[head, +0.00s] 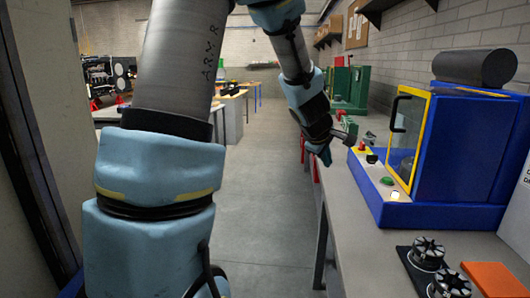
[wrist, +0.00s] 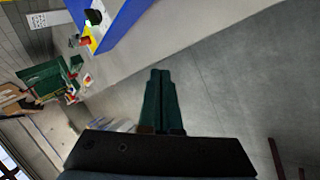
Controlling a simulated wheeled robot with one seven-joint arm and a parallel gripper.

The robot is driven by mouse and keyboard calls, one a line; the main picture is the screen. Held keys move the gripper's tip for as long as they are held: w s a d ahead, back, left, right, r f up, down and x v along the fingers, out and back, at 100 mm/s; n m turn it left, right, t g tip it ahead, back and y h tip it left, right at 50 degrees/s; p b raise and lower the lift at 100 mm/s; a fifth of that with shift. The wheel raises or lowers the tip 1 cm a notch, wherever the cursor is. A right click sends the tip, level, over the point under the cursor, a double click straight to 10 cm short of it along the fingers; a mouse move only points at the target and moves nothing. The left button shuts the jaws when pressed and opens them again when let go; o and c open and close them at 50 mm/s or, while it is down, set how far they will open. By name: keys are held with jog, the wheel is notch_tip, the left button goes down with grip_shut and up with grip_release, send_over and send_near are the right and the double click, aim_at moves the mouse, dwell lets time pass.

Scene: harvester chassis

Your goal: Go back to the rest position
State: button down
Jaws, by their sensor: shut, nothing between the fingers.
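My gripper (wrist: 160,74) is shut and empty in the wrist view, its two dark green fingers pressed together over the grey floor. In the head view my arm bends from the upper left down to the right. The gripper end (head: 324,158) hangs there beside the left edge of the workbench, in front of the blue machine. Its fingertips are too small to make out in the head view.
A blue machine (head: 455,150) with a yellow-framed door and buttons stands on the grey workbench (head: 350,236) at right. Black round chucks (head: 428,252) and an orange block (head: 496,279) lie nearer. Green machines (head: 350,86) stand farther back. The floor aisle (head: 262,190) is clear.

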jog(key=s+a+f+m+g+y, duration=0.1)
jog(key=s+a+f+m, duration=0.1)
jog(key=s+a, duration=0.4)
jog(key=s+a+f+m+g+y, duration=0.1)
jog(key=s+a+m, duration=0.3)
jog(key=a, duration=0.6)
jog(key=s+a+f+m+g+y, duration=0.2)
jog(key=s+a+f+m+g, duration=0.1)
jog(key=s+a, duration=0.5)
jog(key=shift+a+f+m, duration=0.25)
jog(key=shift+a+m, duration=0.1)
jog(key=shift+m, duration=0.15)
jog(key=c, duration=1.6)
grip_release()
jog(key=shift+w, duration=0.1)
